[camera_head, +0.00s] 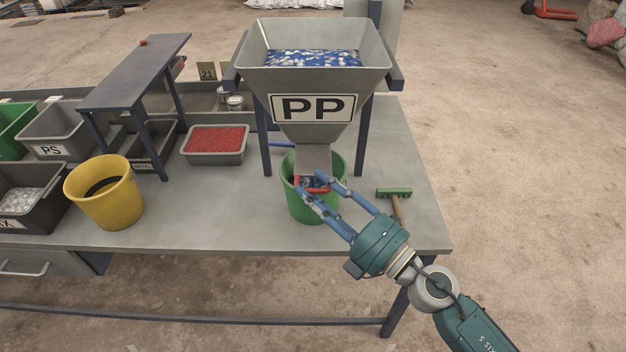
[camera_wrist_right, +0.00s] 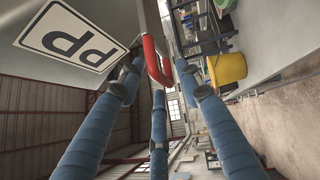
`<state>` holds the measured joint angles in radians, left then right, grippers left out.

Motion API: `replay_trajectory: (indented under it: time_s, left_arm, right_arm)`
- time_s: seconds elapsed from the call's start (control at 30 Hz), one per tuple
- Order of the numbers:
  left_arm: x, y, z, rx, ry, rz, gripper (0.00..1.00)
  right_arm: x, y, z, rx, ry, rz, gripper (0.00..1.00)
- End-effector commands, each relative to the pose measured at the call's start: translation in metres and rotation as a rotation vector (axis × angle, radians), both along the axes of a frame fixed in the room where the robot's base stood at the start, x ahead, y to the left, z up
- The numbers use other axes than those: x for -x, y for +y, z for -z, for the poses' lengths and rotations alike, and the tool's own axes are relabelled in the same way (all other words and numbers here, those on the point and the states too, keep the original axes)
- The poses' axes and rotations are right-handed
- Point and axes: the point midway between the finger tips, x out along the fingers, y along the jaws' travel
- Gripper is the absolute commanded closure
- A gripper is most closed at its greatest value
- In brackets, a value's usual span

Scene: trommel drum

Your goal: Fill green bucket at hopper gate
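The green bucket (camera_head: 310,210) stands upright on the table under the chute (camera_head: 313,158) of the grey PP hopper (camera_head: 315,85). A red U-shaped handle (camera_wrist_right: 152,62) is at the chute's lower end. My right gripper (camera_head: 313,180) is at this handle, above the bucket's front rim. Its blue fingers are spread, with the handle between their tips in the right wrist view; contact is unclear. My left gripper is not in view.
A yellow bucket (camera_head: 105,195) stands left on the table (camera_head: 230,226). A grey tray of red pellets (camera_head: 215,146) is left of the hopper. A green-headed brush (camera_head: 394,193) lies right of the bucket. Table space between the two buckets is clear.

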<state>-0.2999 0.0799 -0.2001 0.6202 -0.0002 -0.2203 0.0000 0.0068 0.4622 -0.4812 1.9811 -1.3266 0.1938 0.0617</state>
Motion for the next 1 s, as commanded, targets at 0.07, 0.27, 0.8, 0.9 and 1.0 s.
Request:
replay_trajectory:
  time_s: [0.07,0.27,0.8,0.9,1.0]
  left_arm:
    - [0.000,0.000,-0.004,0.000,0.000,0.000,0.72]
    - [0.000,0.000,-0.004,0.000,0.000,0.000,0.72]
    - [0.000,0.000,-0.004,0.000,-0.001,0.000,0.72]
    - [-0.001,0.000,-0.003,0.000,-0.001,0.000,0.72]
    - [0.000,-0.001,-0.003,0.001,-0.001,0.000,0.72]
  right_arm:
    - [-0.004,0.005,-0.003,-0.002,0.001,0.000,0.65]
    - [-0.008,0.009,-0.001,0.000,0.000,-0.001,0.65]
    - [-0.008,0.008,-0.001,0.000,0.000,0.000,1.00]
    - [-0.018,0.008,-0.001,0.001,-0.001,0.002,1.00]
    - [-0.037,0.008,-0.001,0.001,-0.004,0.003,1.00]
